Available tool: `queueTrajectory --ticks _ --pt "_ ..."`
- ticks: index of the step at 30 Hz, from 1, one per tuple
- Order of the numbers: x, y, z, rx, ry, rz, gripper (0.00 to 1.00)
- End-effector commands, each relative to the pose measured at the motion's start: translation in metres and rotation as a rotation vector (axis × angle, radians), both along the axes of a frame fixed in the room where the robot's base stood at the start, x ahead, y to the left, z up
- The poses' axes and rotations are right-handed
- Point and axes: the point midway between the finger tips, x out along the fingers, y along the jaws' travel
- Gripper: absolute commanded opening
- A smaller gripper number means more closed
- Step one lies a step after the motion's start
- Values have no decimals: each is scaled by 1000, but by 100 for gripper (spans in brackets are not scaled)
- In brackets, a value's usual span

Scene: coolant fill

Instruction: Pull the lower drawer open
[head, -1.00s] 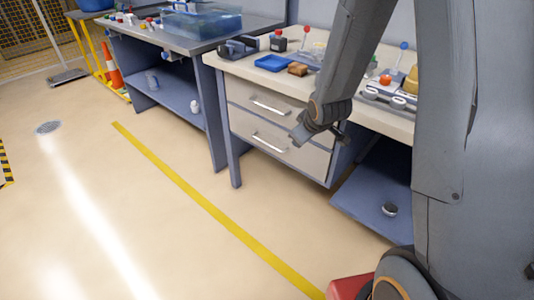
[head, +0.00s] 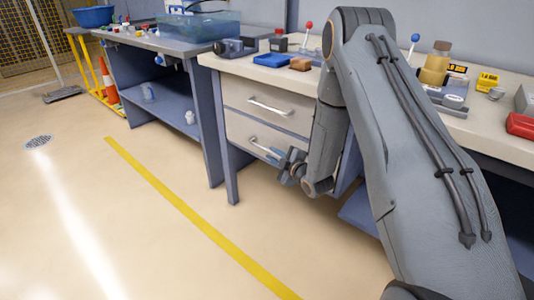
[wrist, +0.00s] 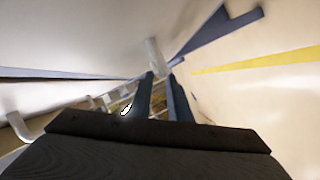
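The lower drawer (head: 238,129) is shut, flush in the light-coloured cabinet under the right-hand bench. Its pale bar handle (head: 261,148) shows in the head view, with its right end hidden by my gripper. My gripper (head: 284,157) is at the right end of this handle, in front of the drawer. In the wrist view its two dark fingers (wrist: 162,76) are apart, with a gap between them. A pale rounded bar end (wrist: 153,55), seemingly the handle, shows just beyond the fingertips. I cannot tell whether the fingers touch it or are around it.
The upper drawer (head: 240,96), with its own handle (head: 270,106), is shut above. A second bench (head: 178,47) stands at left. The floor (head: 145,235) in front is clear.

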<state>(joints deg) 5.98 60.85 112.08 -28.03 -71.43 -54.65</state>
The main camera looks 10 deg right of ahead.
Motion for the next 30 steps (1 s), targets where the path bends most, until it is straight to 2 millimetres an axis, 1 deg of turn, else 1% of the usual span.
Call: queueTrajectory --ticks 1,6,12,21,23,24,30 --pt "8 3 -3 -1 -1 1 17" --pt "31 12 -8 1 -1 2 17" --pt "45 17 -11 1 2 -1 17" --pt "47 18 -11 1 2 -2 17" --pt "47 18 -11 1 2 -2 7" --pt "47 18 -11 1 2 -2 0" --pt "47 18 -12 1 2 -2 0"
